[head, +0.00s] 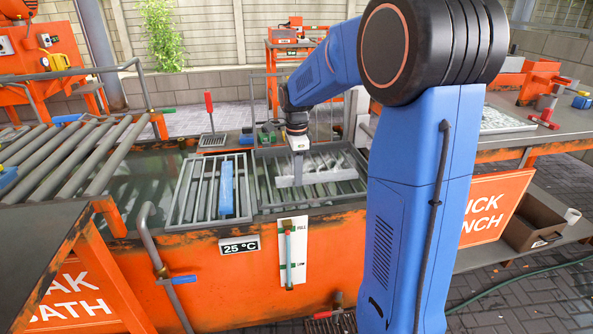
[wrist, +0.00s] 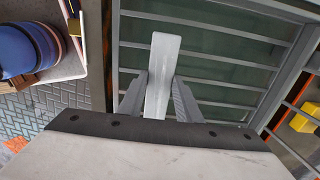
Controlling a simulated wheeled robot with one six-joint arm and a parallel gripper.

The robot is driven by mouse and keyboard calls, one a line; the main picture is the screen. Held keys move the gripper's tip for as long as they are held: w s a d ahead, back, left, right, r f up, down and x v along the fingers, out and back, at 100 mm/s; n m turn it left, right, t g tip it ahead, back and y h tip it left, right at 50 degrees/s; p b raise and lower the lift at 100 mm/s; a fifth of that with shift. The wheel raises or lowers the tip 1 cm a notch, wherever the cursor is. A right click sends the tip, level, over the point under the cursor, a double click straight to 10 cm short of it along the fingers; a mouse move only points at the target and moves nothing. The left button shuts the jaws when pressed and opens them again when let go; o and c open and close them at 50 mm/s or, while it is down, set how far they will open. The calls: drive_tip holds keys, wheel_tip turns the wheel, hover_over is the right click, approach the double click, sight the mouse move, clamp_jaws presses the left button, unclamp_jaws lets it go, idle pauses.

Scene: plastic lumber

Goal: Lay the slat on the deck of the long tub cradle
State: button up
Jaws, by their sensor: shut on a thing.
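My gripper (head: 298,168) points down over the right-hand barred cradle (head: 262,190) in the tub. It is shut on a light grey slat (head: 325,177), which lies roughly level across the cradle's bars in the head view. In the wrist view the slat (wrist: 163,60) stands out between the two grey jaws (wrist: 160,98), with the cradle's bars (wrist: 222,50) and dark green water beneath. I cannot tell whether the slat touches the bars. The left-hand cradle (head: 187,190) has a blue slat (head: 227,188) on its bars.
The orange tub (head: 200,265) holds both cradles and carries a "25 °C" sign (head: 240,246). A roller rack (head: 60,150) stands at the left. An orange-framed bench (head: 520,140) stands at the right. A grey bent pipe (head: 158,250) rises before the tub.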

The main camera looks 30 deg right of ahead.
drive_tip(key=shift+f, duration=0.65)
idle(0.6)
drive_tip(key=o, duration=1.3)
wheel_tip(320, 180, up, 17)
drive_tip(key=shift+r, duration=0.2)
drive_tip(key=s+a+f+n+t, duration=0.1)
drive_tip(key=s+a+n, duration=0.3)
drive_tip(key=s, duration=0.5)
drive_tip(key=s+a+f+n+t, duration=0.1)
drive_tip(key=s+a+n, duration=0.1)
drive_tip(key=s+n, duration=0.5)
drive_tip(key=s+a+f+n+t, duration=0.1)
drive_tip(key=s+f+n, duration=0.2)
drive_tip(key=s, duration=0.2)
drive_tip(key=s+a+f+n+t, duration=0.1)
drive_tip(key=s+f+n, duration=0.2)
drive_tip(key=s+f, duration=0.1)
drive_tip(key=s+a+f+n, duration=0.1)
drive_tip(key=s+f+n, duration=0.2)
drive_tip(key=s, duration=0.4)
drive_tip(key=shift+s+f+n+t, duration=0.1)
drive_tip(key=shift+f+n+t, duration=0.1)
drive_tip(key=shift+n+t, duration=0.3)
